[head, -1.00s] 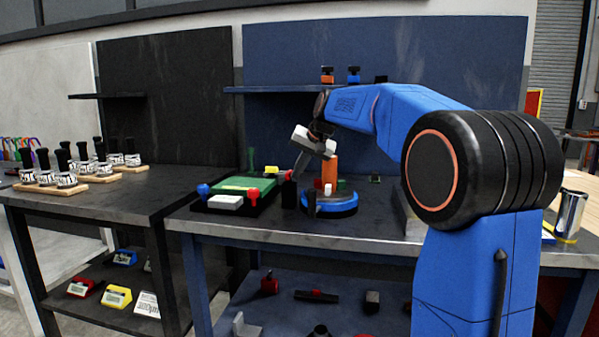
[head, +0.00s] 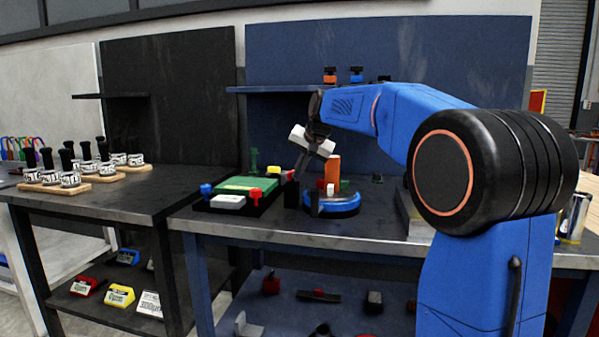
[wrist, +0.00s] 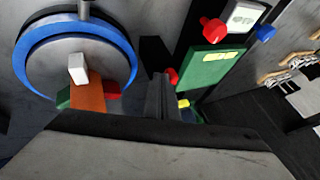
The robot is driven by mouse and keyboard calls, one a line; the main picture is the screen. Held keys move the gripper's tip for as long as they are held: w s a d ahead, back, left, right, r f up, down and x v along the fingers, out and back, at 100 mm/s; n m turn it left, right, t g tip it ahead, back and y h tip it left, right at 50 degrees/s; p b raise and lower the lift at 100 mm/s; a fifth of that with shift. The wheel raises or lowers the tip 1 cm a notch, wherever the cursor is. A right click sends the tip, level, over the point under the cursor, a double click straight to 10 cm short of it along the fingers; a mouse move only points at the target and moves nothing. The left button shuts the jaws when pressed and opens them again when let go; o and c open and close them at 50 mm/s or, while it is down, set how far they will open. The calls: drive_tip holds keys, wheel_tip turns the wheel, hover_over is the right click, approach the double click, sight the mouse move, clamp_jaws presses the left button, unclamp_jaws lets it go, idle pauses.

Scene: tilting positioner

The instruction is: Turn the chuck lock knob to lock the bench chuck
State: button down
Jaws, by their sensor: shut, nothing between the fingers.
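The bench chuck is a round grey disc with a blue rim (head: 345,208) on the dark bench; it also fills the upper left of the wrist view (wrist: 131,50). A small white block (wrist: 77,68) stands on its face. An orange block (head: 334,166) rises beside it, with red and green pieces next to its base in the wrist view (wrist: 87,97). I cannot tell which part is the lock knob. My gripper (wrist: 160,85) is shut and empty, pointing down, to the left of the orange block in the head view and apart from it.
Left of the chuck lies a fixture with a green plate (head: 240,184) and red and blue knobs. A dark upright block (head: 291,193) stands between. A shelf (head: 270,89) with small items is behind. Stamps (head: 70,179) stand on the left bench.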

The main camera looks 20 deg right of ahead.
sight(288, 179)
drive_tip(key=a+m+h, duration=0.1)
drive_tip(key=m, duration=0.1)
drive_tip(key=a+m+h, duration=0.1)
drive_tip(key=m+h, duration=0.1)
drive_tip(key=shift+m, duration=0.3)
drive_tip(key=m+h, duration=0.1)
drive_tip(key=a+m+g, duration=0.1)
drive_tip(key=m+h, duration=0.1)
drive_tip(key=m, duration=0.1)
drive_tip(key=shift+w+a+h, duration=0.25)
drive_tip(key=shift+w+h, duration=0.05)
drive_tip(key=m+g, duration=0.1)
drive_tip(key=m, duration=0.1)
drive_tip(key=w+a+m+g+h, duration=0.1)
drive_tip(key=m, duration=0.1)
drive_tip(key=m+g+h, duration=0.1)
drive_tip(key=m, duration=0.1)
drive_tip(key=shift+w+a+m+g, duration=0.2)
drive_tip(key=shift+w+m+g, duration=0.1)
drive_tip(key=shift+w, duration=0.1)
drive_tip(key=shift+w+a, duration=0.1)
drive_tip(key=shift+w, duration=0.05)
drive_tip(key=shift+w+d, duration=0.15)
drive_tip(key=shift+d, duration=0.2)
